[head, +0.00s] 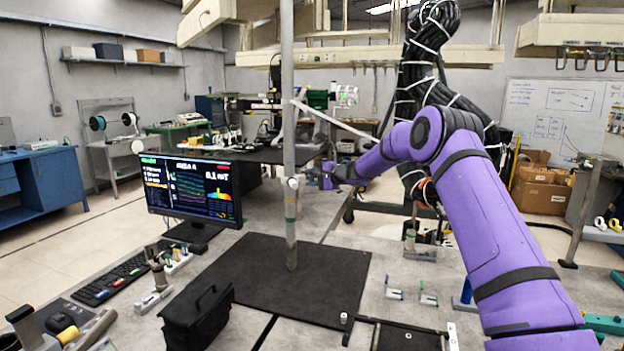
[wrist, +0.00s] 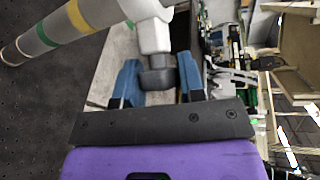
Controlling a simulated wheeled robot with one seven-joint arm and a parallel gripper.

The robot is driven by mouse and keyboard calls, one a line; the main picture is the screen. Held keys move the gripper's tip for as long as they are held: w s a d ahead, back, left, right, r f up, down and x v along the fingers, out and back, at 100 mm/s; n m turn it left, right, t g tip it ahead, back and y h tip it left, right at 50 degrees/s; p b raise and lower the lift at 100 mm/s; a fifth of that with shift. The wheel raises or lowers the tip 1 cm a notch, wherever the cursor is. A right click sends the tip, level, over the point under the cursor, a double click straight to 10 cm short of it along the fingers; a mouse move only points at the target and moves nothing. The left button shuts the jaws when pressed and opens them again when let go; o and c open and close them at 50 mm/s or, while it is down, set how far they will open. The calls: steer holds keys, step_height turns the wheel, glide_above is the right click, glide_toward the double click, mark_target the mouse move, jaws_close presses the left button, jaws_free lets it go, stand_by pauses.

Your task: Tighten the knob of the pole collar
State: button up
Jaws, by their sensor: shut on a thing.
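The grey pole (head: 289,110) stands upright on a dark mat in the head view. The pole collar (head: 292,185) is a light fitting around it at mid height, and the collar's white body also shows at the top of the wrist view (wrist: 152,35). The dark knob (wrist: 157,76) sits at the end of the collar's white stem, between my two blue fingers. My gripper (wrist: 158,66) is shut on the knob. In the head view my gripper (head: 313,177) reaches the collar from the right, and the knob is too small to make out there.
A monitor (head: 190,188) stands left of the pole. A black case (head: 197,318) lies in front of the mat (head: 285,280). A thick black cable bundle (head: 425,70) hangs behind my purple arm. The mat around the pole's foot is clear.

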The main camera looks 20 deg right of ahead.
steer(key=o, duration=0.9)
steer(key=v, duration=1)
steer(key=shift+s+d+r, duration=0.15)
steer(key=shift+s+d, duration=0.1)
steer(key=shift+s, duration=0.05)
